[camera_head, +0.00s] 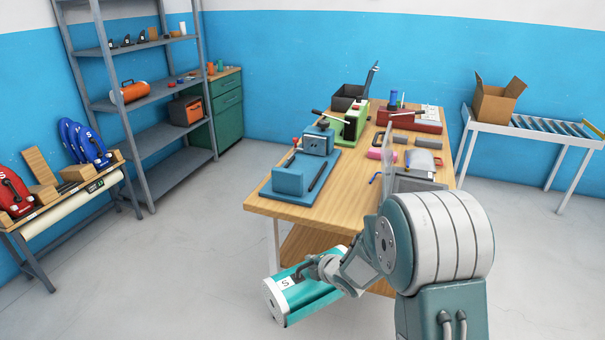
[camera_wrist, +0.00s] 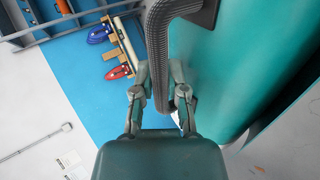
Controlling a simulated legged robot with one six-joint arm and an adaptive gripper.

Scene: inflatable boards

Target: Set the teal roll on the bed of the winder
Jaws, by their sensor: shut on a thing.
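The teal roll (camera_head: 312,297) has pale end faces, a white "S" label and a dark carrying handle. My gripper (camera_head: 308,268) is shut on that handle and holds the roll in front of the workbench, below the tabletop level. In the wrist view the grey ribbed handle (camera_wrist: 160,60) passes between the two fingers, and the teal roll (camera_wrist: 240,60) fills the right side. On the workbench, a blue machine (camera_head: 318,143) stands on a flat blue base with a block and a dark rod; I cannot tell for certain whether it is the winder.
The wooden workbench (camera_head: 262,205) also bears a green machine (camera_head: 352,122), a red case (camera_head: 410,119) and small items. A roller conveyor (camera_head: 540,128) is at right. Floor at left is clear.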

